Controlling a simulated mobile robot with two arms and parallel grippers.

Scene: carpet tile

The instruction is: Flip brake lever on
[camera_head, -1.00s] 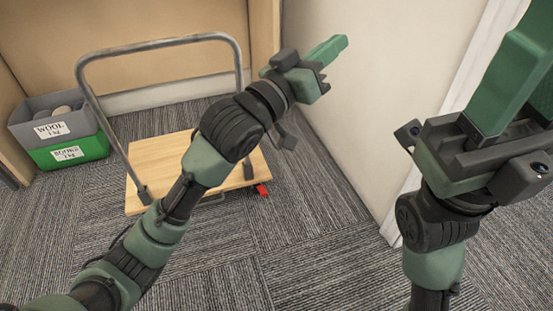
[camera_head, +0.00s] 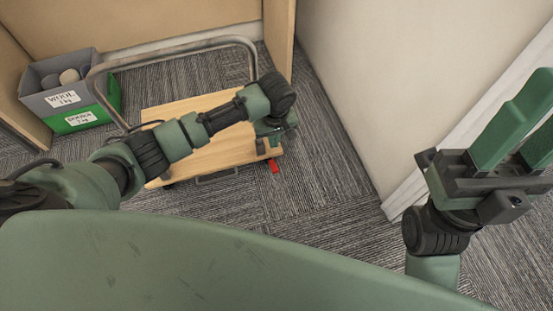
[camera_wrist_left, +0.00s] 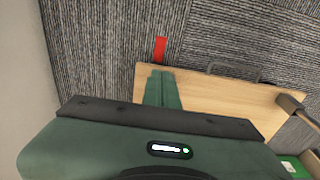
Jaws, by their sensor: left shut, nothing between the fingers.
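The red brake lever (camera_head: 274,166) sticks out from the front right edge of the trolley's wooden platform (camera_head: 205,160), low over the carpet. In the left wrist view the red lever (camera_wrist_left: 160,50) shows just past my fingertips. My left gripper (camera_head: 274,136) is over that platform corner, pointing down, a short way from the lever; its fingers are mostly hidden in the head view. In the left wrist view my left fingers (camera_wrist_left: 162,76) are together and empty. My right gripper (camera_head: 535,112) is raised at the far right, fingers apart, empty, away from the trolley.
The trolley's grey metal handle (camera_head: 170,48) arches up at its back left. Grey and green bins (camera_head: 80,122) with paper labels stand left of it. A pale wall (camera_head: 375,80) is close on the right. Carpet in front of the trolley is clear.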

